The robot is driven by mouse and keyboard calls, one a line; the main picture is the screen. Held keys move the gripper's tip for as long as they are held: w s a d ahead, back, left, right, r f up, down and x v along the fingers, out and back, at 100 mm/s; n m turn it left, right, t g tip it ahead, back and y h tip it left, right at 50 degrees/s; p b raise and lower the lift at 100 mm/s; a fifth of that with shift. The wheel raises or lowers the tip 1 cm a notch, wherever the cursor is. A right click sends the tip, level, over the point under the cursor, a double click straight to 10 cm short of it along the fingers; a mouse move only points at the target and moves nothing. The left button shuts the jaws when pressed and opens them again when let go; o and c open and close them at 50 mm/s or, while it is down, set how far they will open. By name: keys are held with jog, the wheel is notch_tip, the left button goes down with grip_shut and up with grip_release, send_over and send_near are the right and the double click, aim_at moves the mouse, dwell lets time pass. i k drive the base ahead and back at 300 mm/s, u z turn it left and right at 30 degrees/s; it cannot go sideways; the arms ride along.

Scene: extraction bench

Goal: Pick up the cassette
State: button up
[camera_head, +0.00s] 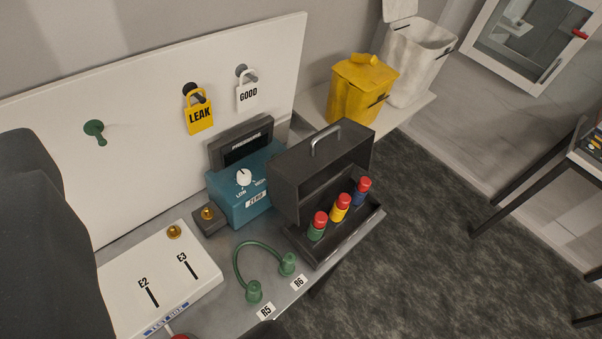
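No object is labelled as a cassette, and I cannot tell for sure which one it is. A dark open-fronted case (342,171) with a grey top handle stands at the right end of the bench. Three small capped vials stand in its front tray: green with a red cap (317,230), yellow with a red cap (340,209), blue with a red cap (361,191). A large dark grey shape fills the left edge, probably part of my arm. My gripper's fingertips do not show, so whether it is open or shut is hidden.
A teal pressure unit (232,203) with a dial stands left of the case. A white test box (125,287) and a green looped hose (236,262) are in front. LEAK (200,118) and GOOD (249,97) tags hang on the backboard. A yellow bin (357,95) stands behind.

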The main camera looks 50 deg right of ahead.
aim_at(356, 197)
jog(key=u, duration=2.2)
jog(key=k, duration=2.8)
jog(key=z, duration=0.95)
jog(key=i, duration=1)
